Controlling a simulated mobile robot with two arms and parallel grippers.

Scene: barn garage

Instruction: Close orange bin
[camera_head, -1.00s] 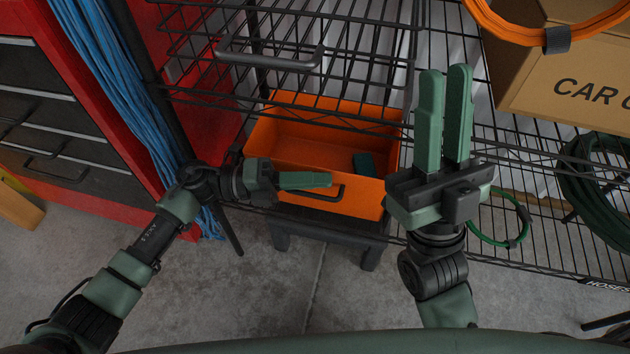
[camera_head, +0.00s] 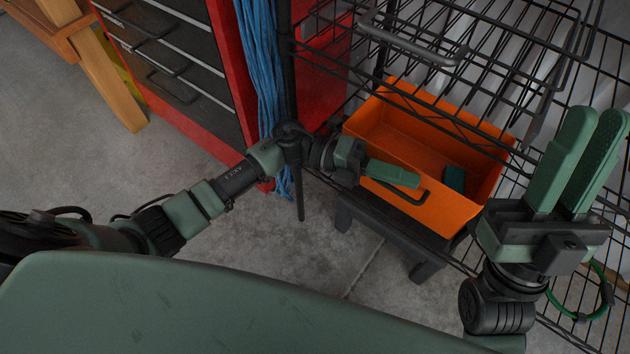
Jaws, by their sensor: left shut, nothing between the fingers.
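The orange bin (camera_head: 440,213) sits under the wire shelf at centre right, open at the top, with a black handle (camera_head: 408,193) on its front wall. A small dark teal block (camera_head: 454,179) lies inside it. My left gripper (camera_head: 413,180) is shut and empty, its fingers lying across the front wall just above the handle; whether they touch the bin I cannot tell. My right gripper (camera_head: 594,113) is at the right, fingers pointing up, with a narrow gap between them. It holds nothing and is apart from the bin.
A black wire rack (camera_head: 440,80) stands over and behind the bin. A dark low stand (camera_head: 385,228) is under the bin. A red cabinet with black drawers (camera_head: 180,60) and blue cords (camera_head: 262,75) are to the left. Bare concrete floor lies in front.

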